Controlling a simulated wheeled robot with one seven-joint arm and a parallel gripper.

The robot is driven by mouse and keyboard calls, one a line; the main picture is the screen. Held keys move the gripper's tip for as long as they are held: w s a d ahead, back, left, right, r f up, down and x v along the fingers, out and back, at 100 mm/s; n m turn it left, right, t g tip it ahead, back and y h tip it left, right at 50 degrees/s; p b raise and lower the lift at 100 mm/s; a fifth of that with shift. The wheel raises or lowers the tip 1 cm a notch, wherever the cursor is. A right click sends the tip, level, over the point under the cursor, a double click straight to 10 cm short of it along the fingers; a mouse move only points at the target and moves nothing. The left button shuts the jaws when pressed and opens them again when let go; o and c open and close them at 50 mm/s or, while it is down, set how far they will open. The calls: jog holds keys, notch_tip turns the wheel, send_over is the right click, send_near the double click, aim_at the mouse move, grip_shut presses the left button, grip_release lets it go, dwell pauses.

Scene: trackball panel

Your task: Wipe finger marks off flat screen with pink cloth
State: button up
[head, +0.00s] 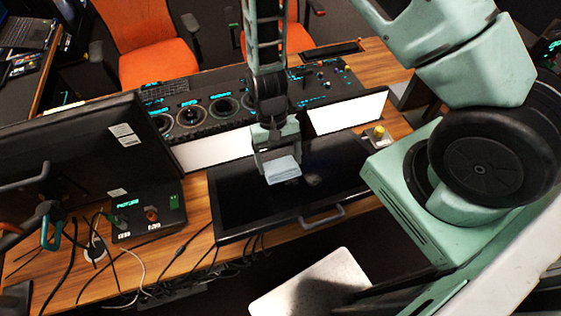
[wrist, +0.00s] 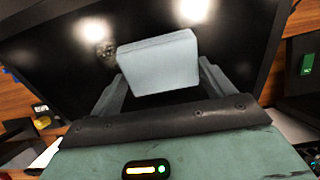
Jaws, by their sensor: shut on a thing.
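My gripper (head: 280,160) is shut on a pale blue-grey pad (head: 284,173), which looks like a folded cloth; no pink cloth shows. In the wrist view, the pad (wrist: 158,62) sits between the two fingers. The black flat screen (head: 235,205) lies on the wooden desk, below my gripper. A greyish smudge (head: 312,180) shows on the screen just right of the pad. It also shows in the wrist view (wrist: 106,51), left of the pad. I cannot tell whether the pad touches the screen.
A large dark monitor (head: 80,160) stands at the left, beside a small control box (head: 148,215) and loose cables. A control panel (head: 205,110) lies behind the screen. A yellow knob (head: 379,132) is at the right. A grey handle (head: 322,217) is at the screen's front edge.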

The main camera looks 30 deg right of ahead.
jog(key=shift+w+r, duration=0.2)
jog(key=shift+r, duration=0.25)
jog(key=shift+p+v, duration=1.2)
jog(key=shift+v, duration=0.3)
jog(key=shift+d, duration=0.1)
jog(key=shift+f, duration=0.1)
jog(key=shift+b+x, duration=2.45)
jog(key=shift+x, duration=0.9)
jog(key=shift+b+x, duration=0.75)
jog(key=shift+x, duration=0.3)
